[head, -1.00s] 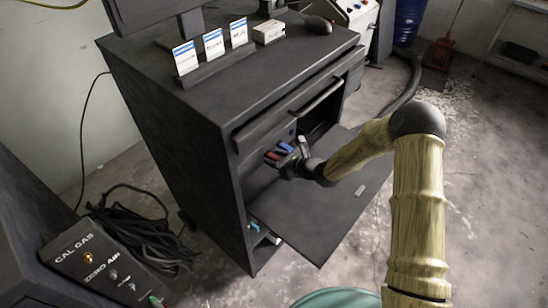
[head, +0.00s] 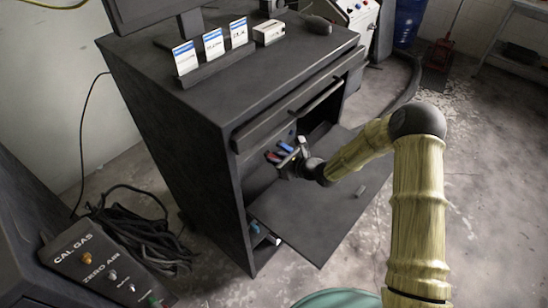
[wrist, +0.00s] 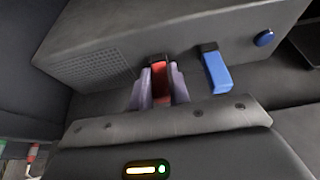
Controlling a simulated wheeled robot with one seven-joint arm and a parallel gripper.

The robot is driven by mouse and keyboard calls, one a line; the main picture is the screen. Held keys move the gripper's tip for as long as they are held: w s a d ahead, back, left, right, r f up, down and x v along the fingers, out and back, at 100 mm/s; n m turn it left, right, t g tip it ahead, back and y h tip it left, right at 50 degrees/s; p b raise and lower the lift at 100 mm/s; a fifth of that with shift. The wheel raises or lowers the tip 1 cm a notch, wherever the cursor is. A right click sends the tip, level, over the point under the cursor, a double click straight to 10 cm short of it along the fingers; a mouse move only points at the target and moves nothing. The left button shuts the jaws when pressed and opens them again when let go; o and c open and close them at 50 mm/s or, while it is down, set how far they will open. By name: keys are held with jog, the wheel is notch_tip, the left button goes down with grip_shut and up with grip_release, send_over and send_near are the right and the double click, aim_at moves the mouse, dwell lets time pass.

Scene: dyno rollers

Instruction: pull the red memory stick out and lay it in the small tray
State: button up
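The red memory stick (wrist: 160,82) stands out from the front of a dark grey box (wrist: 110,65) inside the open cabinet. Its far end has a black part against the box. My gripper (wrist: 160,92) has one finger on each side of the stick, with no clear gap showing between fingers and stick. In the head view my gripper (head: 288,163) is at the cabinet opening, and the red stick (head: 272,157) shows just left of it. I cannot make out a small tray in either view.
A blue stick (wrist: 216,72) stands close on the right, with a round blue button (wrist: 263,39) beyond it. The lowered cabinet door (head: 315,225) lies below my arm. A drawer with a handle (head: 322,96) is above the opening. The cabinet top holds a card rack (head: 218,66).

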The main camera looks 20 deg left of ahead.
grip_shut()
jog(key=shift+s+d, duration=0.1)
jog(key=shift+d, duration=0.05)
jog(key=shift+s+d, duration=0.35)
jog(key=shift+d, duration=0.55)
jog(key=shift+s+d, duration=0.35)
jog(key=shift+d, duration=0.5)
jog(key=shift+s+d, duration=0.35)
jog(key=shift+d, duration=0.55)
jog(key=shift+w, duration=0.1)
